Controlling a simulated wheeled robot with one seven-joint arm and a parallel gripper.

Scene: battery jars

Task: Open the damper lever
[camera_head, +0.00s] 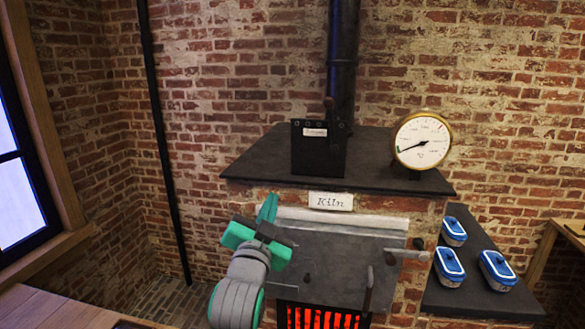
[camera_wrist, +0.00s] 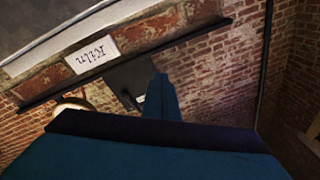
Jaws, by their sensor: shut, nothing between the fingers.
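A black box (camera_head: 318,155) with a small label, too small to read surely, stands on the kiln's top slab at the foot of the flue pipe (camera_head: 343,60). A dark lever with a brownish knob (camera_head: 329,103) rises upright at the box's right side, in front of the pipe. My gripper (camera_head: 268,207) is shut and empty in front of the kiln, left of the Kiln label and lower than the box, apart from the lever. In the wrist view the shut teal fingers (camera_wrist: 160,98) point toward the box (camera_wrist: 130,76) and hide part of it.
The kiln's dark top slab (camera_head: 260,160) juts out above my gripper. A round gauge (camera_head: 422,139) stands at its right. The kiln door (camera_head: 340,258) has protruding handles above a glowing grate (camera_head: 322,317). Several blue-lidded jars (camera_head: 449,265) sit on the right shelf. Left of the box is clear.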

